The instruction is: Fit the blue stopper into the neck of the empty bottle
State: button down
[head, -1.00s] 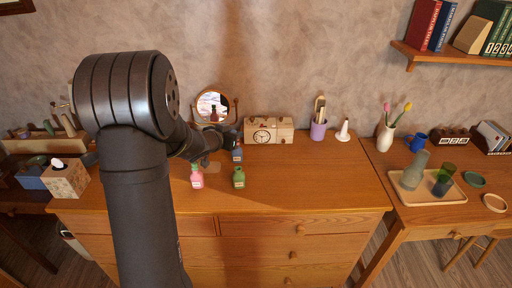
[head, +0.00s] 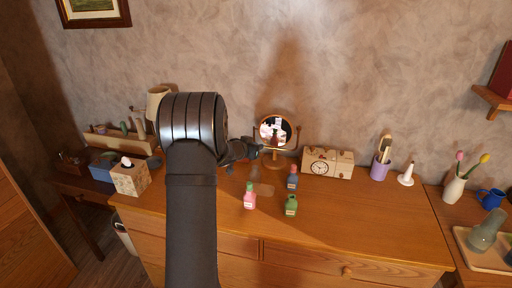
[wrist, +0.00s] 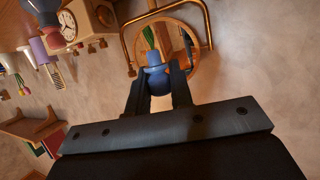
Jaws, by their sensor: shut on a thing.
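My gripper (head: 254,154) is above the dresser top, left of the round mirror's centre in the head view. In the wrist view my gripper (wrist: 157,88) is shut on the blue stopper (wrist: 154,78), whose rounded end shows between the fingers. Three small bottles stand upright on the dresser: a pink one (head: 249,198), a blue one (head: 292,180) and a green one (head: 290,206). All three are apart from the gripper, to its front or right. I cannot tell from the pictures which one is empty.
The round mirror (head: 276,150) stands close behind the gripper. A wooden clock (head: 322,167), a purple cup (head: 379,170) and a white stand (head: 406,178) are further right. A tissue box (head: 130,179) is at the left. The dresser's front right (head: 370,225) is clear.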

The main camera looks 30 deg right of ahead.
jog(key=shift+f, duration=2.75)
jog(key=shift+f, duration=1.4)
jog(key=c, duration=1.2)
grip_release()
jog(key=v, duration=1.7)
jog(key=shift+a+r, duration=0.2)
